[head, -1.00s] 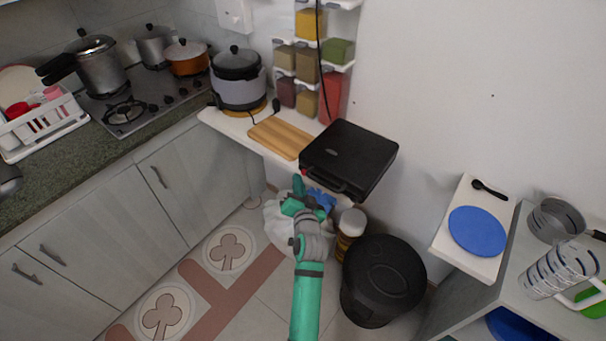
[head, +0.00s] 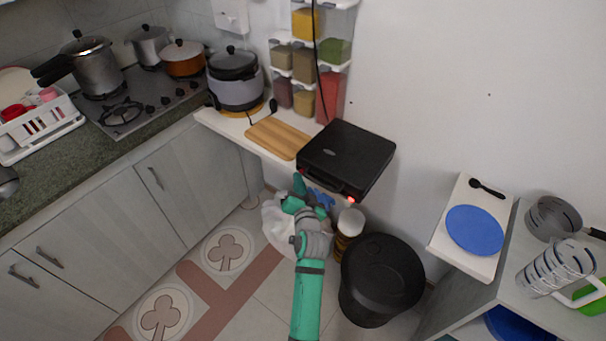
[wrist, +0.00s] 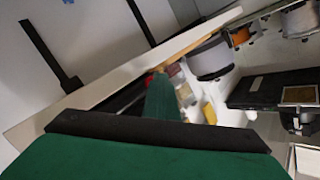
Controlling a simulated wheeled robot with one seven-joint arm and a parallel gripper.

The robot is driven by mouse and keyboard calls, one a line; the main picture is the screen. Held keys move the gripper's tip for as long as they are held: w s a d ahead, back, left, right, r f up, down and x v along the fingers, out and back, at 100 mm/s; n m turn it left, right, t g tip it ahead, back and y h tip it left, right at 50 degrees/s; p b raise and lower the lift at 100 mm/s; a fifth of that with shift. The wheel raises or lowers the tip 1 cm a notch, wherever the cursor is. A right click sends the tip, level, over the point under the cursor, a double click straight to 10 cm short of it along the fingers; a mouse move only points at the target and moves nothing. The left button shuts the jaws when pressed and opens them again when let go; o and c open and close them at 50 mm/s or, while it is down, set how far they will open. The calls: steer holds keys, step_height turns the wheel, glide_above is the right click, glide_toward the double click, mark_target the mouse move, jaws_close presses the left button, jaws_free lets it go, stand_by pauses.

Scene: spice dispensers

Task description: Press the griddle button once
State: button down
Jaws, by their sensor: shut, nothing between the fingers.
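The black griddle (head: 347,158) sits closed on the white shelf against the wall. A red light (head: 351,199) glows at its front right corner. My green gripper (head: 298,181) is just below and in front of the griddle's front left corner, fingers shut and empty. It hides part of that corner, and I cannot tell whether it touches. In the wrist view my gripper's fingers (wrist: 162,102) point away past the shelf edge, with a small red spot (wrist: 150,79) beside their tip. The button itself is not clearly seen in the head view.
A wooden board (head: 277,138) and a rice cooker (head: 235,80) stand left of the griddle. Spice dispensers (head: 304,60) hang above, with a dark cable in front. A black bin (head: 382,280) and a brown jar (head: 348,228) stand below.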

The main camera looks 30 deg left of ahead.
steer(key=shift+s+a, duration=0.2)
steer(key=shift+a, duration=0.05)
steer(key=shift+s, duration=0.1)
steer(key=shift+s+d, duration=0.25)
steer(key=shift+s, duration=0.25)
steer(key=s, duration=0.5)
steer(key=shift+a, duration=0.3)
steer(key=shift+d, duration=0.1)
stand_by(0.7)
